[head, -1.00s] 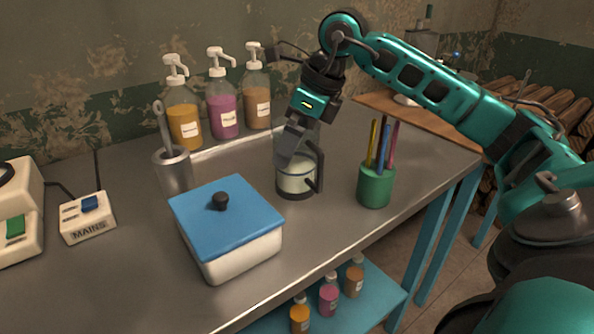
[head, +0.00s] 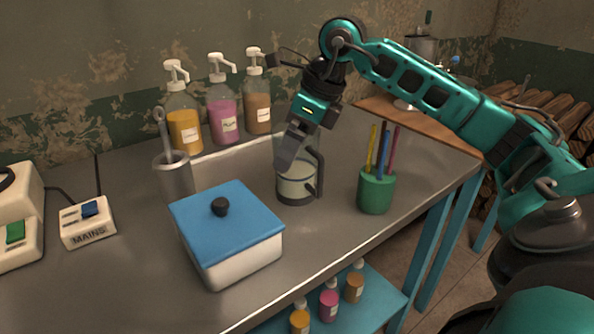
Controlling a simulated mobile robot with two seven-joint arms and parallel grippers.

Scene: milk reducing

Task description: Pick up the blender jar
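The blender jar (head: 296,188) is a clear jar with a dark base, a dark handle on its right side and pale liquid inside. It stands upright on the grey metal table, right of the blue-lidded box. My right gripper (head: 287,160) points down at the jar's top from above. Its fingers overlap the jar's upper part in the view. I cannot tell whether they touch or grip it, as the far finger is hidden. My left gripper is not in view.
A green cup (head: 376,191) with several sticks stands close right of the jar. The blue-lidded box (head: 228,228) is at front left. A metal cup (head: 174,176) and three pump bottles (head: 223,110) stand behind. A mains switch box (head: 87,221) is at far left.

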